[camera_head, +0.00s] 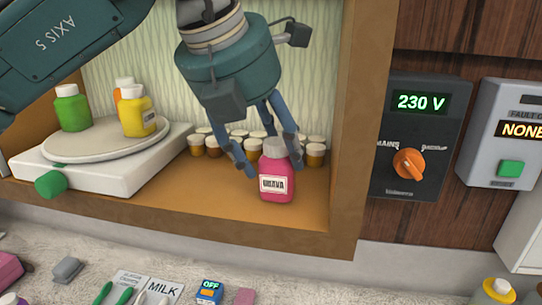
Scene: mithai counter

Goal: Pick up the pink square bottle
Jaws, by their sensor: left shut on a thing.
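The pink square bottle (276,182) stands upright in the wooden shelf niche, with a grey cap and a white label on its front. My left gripper (272,160) reaches down from above with its blue-grey fingers on either side of the bottle's upper part and is shut on it. The bottle's base appears to be at or close to the shelf floor; I cannot tell whether it is lifted. My right gripper is not in view.
Several small brown jars (314,154) stand behind the bottle. A white turntable unit (100,170) at left carries green (72,110), yellow (138,115) and orange bottles. The niche's wooden right wall (352,130) is close by. Loose items lie on the counter below.

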